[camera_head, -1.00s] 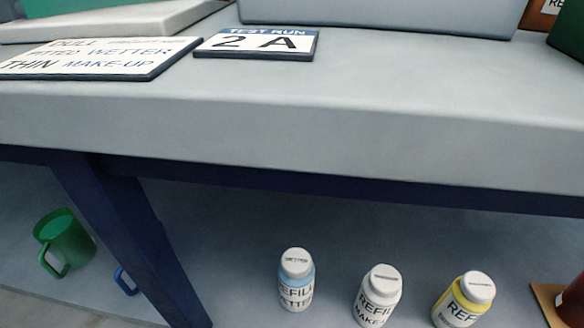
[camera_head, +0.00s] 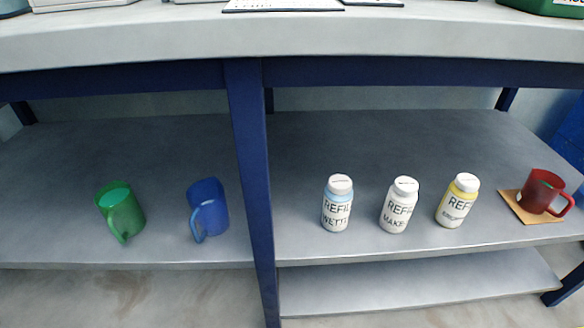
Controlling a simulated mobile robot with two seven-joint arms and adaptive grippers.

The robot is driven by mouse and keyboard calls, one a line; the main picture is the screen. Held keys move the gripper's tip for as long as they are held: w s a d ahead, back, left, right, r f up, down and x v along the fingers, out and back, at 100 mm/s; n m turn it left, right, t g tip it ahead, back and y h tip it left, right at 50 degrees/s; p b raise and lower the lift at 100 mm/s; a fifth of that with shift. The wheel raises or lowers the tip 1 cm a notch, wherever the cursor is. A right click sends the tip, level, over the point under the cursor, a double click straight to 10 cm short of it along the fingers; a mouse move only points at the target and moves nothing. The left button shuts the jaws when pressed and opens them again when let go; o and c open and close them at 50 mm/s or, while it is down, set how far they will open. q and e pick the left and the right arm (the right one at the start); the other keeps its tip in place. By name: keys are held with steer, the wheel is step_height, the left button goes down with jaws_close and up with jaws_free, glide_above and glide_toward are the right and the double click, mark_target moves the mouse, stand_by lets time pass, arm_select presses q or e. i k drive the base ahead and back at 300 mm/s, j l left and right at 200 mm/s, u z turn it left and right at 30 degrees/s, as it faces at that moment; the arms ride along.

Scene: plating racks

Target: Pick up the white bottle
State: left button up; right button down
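The white bottle (camera_head: 399,206), with a white cap and a label starting "REFI" and "MAKE", stands upright on the lower shelf, right of the blue table leg. A bottle with a light blue band (camera_head: 337,203), labelled "REFIL" and "WETT", stands to its left. A bottle with a yellow band (camera_head: 457,201) stands to its right. The three are apart from one another. Neither of my grippers shows in the view.
A blue leg (camera_head: 250,170) divides the shelf (camera_head: 300,140). Left of it stand a green mug (camera_head: 121,212) and a blue mug (camera_head: 208,208). A red mug (camera_head: 541,193) sits on a brown mat (camera_head: 519,207) at right. The tabletop (camera_head: 180,32) overhangs the shelf. A lower board (camera_head: 420,282) lies beneath.

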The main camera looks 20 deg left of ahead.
mark_target(402, 198)
steer(key=k+j, duration=0.1)
steer(key=i+l+u, duration=0.15)
steer(key=i+l, duration=0.2)
steer(key=i+l+u, duration=0.15)
steer(key=i+l, duration=0.2)
steer(key=i+l+u, duration=0.15)
steer(key=i+l, duration=0.15)
steer(key=l, duration=0.25)
steer(key=k+j+z, duration=0.5)
steer(key=k+j, duration=0.55)
steer(key=i+l, duration=0.6)
steer(key=i, duration=0.15)
steer(key=l+u, duration=0.5)
steer(key=l, duration=0.3)
